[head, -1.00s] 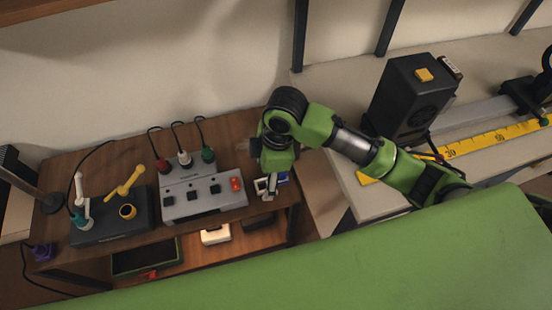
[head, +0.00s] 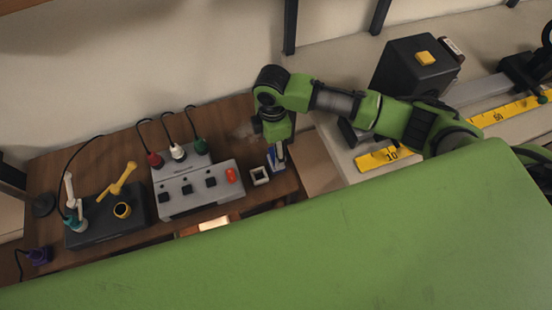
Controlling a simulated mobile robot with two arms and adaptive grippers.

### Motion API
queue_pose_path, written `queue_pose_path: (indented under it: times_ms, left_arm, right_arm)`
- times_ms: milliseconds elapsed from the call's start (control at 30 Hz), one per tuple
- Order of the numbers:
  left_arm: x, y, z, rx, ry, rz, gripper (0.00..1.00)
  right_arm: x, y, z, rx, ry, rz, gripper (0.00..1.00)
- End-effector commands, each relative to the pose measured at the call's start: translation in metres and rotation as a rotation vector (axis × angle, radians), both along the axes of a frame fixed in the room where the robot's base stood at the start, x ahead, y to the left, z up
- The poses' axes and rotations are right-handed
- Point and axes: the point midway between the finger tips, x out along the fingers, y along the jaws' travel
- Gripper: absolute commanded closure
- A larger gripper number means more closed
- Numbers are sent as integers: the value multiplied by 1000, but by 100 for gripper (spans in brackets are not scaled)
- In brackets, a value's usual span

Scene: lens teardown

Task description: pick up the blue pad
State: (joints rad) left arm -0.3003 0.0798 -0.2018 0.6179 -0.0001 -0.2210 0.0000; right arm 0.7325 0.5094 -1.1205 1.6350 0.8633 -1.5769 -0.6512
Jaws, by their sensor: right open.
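A small patch of blue (head: 271,158), apparently the blue pad, shows at the right end of the wooden table. My right gripper (head: 279,161) points down over this spot, its jaws open, and hides part of the blue. I cannot tell whether the fingers touch it. My left gripper is not in view.
A grey switch box (head: 200,200) with a red button stands close left of the gripper. Farther left is a dark box (head: 108,219) with a yellow lever. A black block (head: 417,66) and a yellow ruler (head: 500,112) are on the right bench.

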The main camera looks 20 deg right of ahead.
Motion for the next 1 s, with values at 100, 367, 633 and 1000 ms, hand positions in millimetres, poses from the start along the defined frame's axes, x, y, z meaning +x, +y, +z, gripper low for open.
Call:
queue_pose_path:
  times_ms: [100,367,633,1000]
  left_arm:
    - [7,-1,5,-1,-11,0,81]
    - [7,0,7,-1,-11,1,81]
    - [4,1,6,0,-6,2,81]
    - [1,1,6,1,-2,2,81]
  right_arm:
    - [-5,-5,-16,-3,4,-1,35]
    - [-6,-7,-47,-2,1,-1,35]
    - [-6,-7,-48,-1,0,1,43]
    - [-6,-7,-48,-1,0,1,77]
